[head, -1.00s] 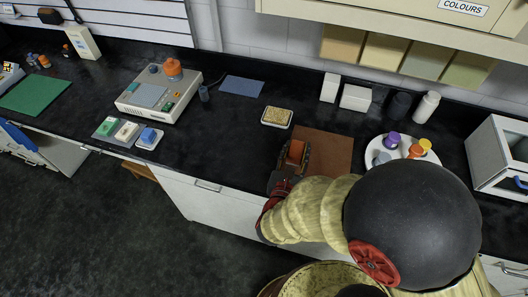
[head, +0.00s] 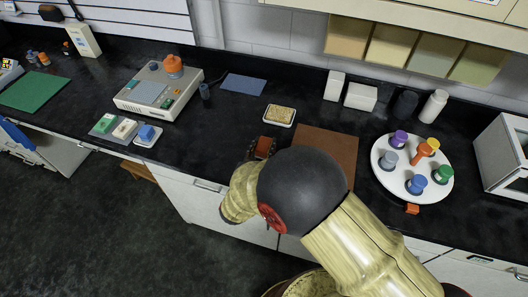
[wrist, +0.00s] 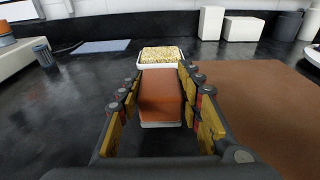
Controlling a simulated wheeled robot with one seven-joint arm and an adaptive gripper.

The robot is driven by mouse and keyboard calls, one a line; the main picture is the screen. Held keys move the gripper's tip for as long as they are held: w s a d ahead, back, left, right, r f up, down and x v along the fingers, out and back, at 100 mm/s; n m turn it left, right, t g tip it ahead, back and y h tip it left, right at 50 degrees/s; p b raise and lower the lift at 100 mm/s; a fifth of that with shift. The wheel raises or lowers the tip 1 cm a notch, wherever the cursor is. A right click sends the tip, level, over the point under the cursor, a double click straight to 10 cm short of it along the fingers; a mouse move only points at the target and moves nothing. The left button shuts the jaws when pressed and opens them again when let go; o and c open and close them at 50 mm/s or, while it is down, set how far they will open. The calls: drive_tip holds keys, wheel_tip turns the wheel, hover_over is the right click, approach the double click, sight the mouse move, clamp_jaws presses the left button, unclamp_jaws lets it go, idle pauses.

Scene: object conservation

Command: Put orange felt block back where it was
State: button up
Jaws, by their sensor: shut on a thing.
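The orange felt block (head: 264,147) is between the fingers of my gripper in the head view, over the black counter left of the brown mat. In the wrist view the block (wrist: 160,95) has an orange-brown top and a pale lower edge. My gripper (wrist: 162,98) is shut on it, one finger on each side. Whether its underside touches the counter I cannot tell. My black arm joint hides part of my gripper in the head view.
A white dish with a yellow sponge (head: 280,115) lies just beyond the block. The brown mat (head: 325,146) is to the right. Green, white and blue blocks (head: 147,132) sit left, by a console (head: 158,92). A round white tray (head: 395,182) holds coloured pieces; a small orange piece (head: 412,209) lies by its edge.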

sight(264, 151)
drive_tip(key=shift+f+b, duration=0.45)
drive_tip(key=shift+f, duration=0.95)
drive_tip(key=shift+f, duration=0.1)
drive_tip(key=o, duration=1)
drive_tip(key=p+v, duration=0.2)
drive_tip(key=v, duration=1)
drive_tip(key=shift+s, duration=0.1)
